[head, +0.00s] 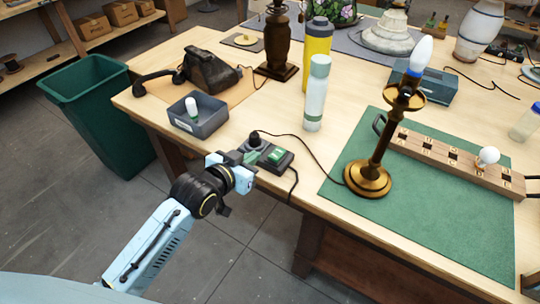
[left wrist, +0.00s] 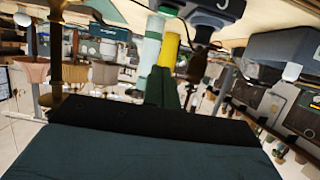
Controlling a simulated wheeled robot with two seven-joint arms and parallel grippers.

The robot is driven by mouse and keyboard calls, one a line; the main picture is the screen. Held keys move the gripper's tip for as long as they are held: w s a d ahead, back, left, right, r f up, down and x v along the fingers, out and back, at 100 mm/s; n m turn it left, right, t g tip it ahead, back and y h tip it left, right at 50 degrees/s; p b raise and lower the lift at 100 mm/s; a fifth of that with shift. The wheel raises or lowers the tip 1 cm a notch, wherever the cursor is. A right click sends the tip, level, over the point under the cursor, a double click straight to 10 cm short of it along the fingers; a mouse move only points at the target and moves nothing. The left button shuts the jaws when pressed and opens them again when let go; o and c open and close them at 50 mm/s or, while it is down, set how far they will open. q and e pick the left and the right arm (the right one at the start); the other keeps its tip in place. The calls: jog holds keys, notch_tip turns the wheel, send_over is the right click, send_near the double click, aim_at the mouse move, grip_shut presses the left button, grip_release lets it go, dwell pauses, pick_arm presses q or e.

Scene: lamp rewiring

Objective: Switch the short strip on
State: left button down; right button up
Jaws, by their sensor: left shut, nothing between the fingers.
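The short strip (head: 283,163) is a dark grey power strip with a green switch (head: 276,154), lying at the near edge of the table. A black plug (head: 254,138) stands in its far-left end, with a black cord. My left gripper (head: 243,158) is shut and empty, just left of the strip at the table's edge. Whether it touches the strip cannot be told. In the left wrist view, which is upside down, the strip (left wrist: 215,9) is at the top, beyond the dark green fingers (left wrist: 170,88). My right gripper is not in view.
A grey bin (head: 200,122) with a bulb stands left of the strip. A pale bottle (head: 316,95) and a yellow bottle (head: 317,50) stand behind it. The brass lamp (head: 368,178) stands on a green mat (head: 400,220) to the right, beside a wooden socket board (head: 440,153).

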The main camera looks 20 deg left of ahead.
pick_arm(q)
jog(key=b, duration=0.1)
send_over(277, 154)
jog(key=s+a, duration=0.1)
jog(key=s, duration=0.2)
notch_tip(277, 154, down, 4)
jog(key=shift+s+r, duration=0.1)
jog(key=shift+r, duration=0.1)
notch_tip(277, 154, down, 2)
jog(key=shift+f, duration=0.25)
jog(key=shift+s+f, duration=0.15)
jog(key=shift+f, duration=0.65)
